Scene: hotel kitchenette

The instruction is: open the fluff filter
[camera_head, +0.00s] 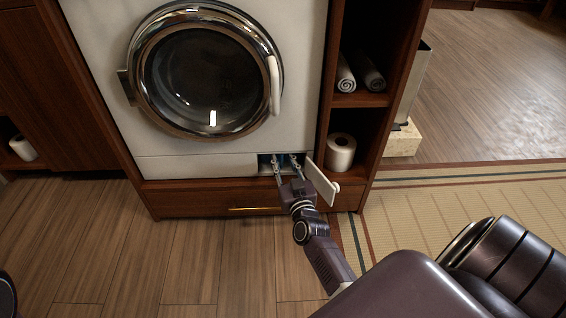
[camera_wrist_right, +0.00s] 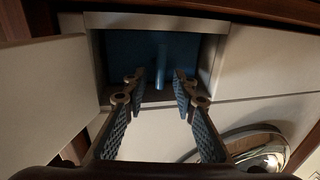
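The washing machine (camera_head: 190,143) has a small opening low on its front right. Its white flap (camera_head: 321,183) stands swung open to the right; it also fills the left of the right wrist view (camera_wrist_right: 42,95). Inside the opening is the blue fluff filter with an upright bar-like grip (camera_wrist_right: 161,66). My right gripper (camera_head: 285,164) is at the opening, fingers pointing in. In the right wrist view (camera_wrist_right: 159,80) its two fingers are apart, one on each side of the grip, with no clear contact. Whether the tips reach past the grip is hard to tell. My left gripper is not in view.
The round washer door (camera_head: 207,75) above is shut. A wooden drawer with a brass handle (camera_head: 255,209) lies below the opening. A shelf to the right holds a paper roll (camera_head: 341,152) and rolled towels (camera_head: 345,75). The wooden floor in front is clear.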

